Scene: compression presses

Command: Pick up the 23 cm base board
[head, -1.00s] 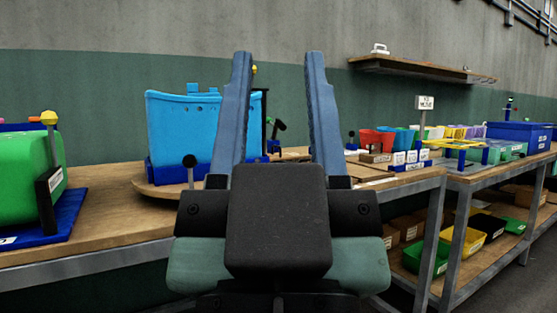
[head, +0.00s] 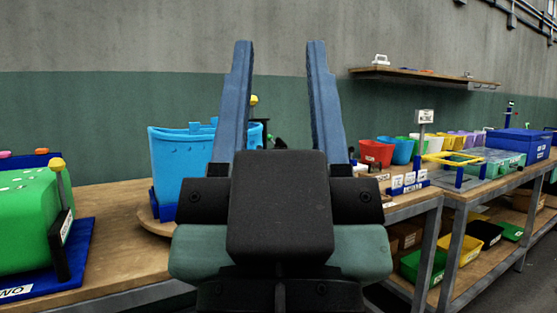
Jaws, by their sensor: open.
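My gripper (head: 279,60) is in the middle of the head view. Its two blue fingers point up and are spread wide, with nothing between them but the wall behind. I cannot pick out a 23 cm base board for certain. Several small white-labelled pieces (head: 409,181) stand on the bench to the right of my gripper, and their writing is too small to read. My gripper's dark body hides the middle of the bench.
A blue bin (head: 180,165) stands close left of my gripper, on a blue base. A green press (head: 32,215) stands at the far left. Red (head: 376,153) and other coloured bins line the right benches, with a blue box (head: 518,143) beyond. A wall shelf (head: 425,77) hangs behind.

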